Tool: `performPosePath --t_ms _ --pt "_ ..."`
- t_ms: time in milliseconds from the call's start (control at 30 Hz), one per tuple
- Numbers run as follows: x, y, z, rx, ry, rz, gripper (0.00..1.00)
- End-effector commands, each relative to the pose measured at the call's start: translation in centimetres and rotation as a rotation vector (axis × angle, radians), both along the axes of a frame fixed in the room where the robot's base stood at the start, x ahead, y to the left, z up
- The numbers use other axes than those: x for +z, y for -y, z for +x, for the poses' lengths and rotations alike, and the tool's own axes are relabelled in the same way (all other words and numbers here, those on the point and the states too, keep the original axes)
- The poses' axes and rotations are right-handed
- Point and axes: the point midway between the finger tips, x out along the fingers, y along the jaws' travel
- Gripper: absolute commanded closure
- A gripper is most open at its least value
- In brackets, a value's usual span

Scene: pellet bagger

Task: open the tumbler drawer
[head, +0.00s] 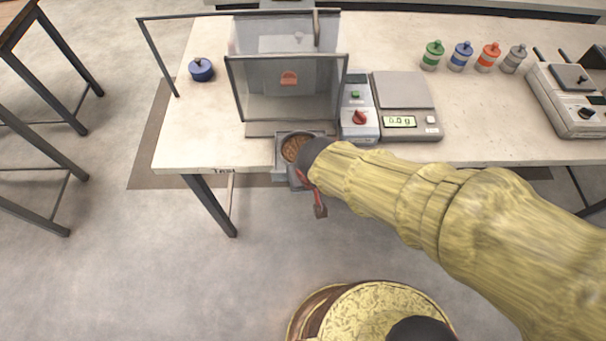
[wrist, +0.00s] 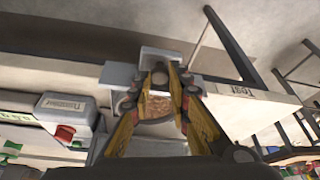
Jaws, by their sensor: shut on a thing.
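The tumbler drawer (head: 283,161) is a grey tray with brown pellets inside, below the clear-walled tumbler housing (head: 262,100). It sticks out at the table's front edge. In the wrist view the drawer (wrist: 118,73) lies ahead, with its pellets showing between my fingers. My gripper (head: 302,180) is at the drawer's front, over the table edge, with my arm coming from the right. In the wrist view my gripper (wrist: 160,86) has its yellow fingers closed in around a rounded grey handle (wrist: 159,77) on the drawer's front. The exact finger contact is partly hidden.
A control box (head: 359,112) with a red knob and a scale (head: 403,92) stand close to the right of the drawer. A blue lidded pot (head: 201,70) is at left. Several coloured bottles (head: 461,56) stand at the back right. The floor before the table is open.

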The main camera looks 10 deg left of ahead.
Motion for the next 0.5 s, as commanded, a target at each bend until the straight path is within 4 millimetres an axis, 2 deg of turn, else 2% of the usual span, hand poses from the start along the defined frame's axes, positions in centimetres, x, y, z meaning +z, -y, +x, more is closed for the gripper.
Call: performPosePath --t_ms 133,167,500 --pt "0.06 -0.03 0.04 -0.001 0.001 0.001 1.00" --pt "0.07 -0.04 0.05 -0.001 0.001 0.001 0.81" --pt "0.03 -0.02 0.04 0.000 0.000 0.000 0.63"
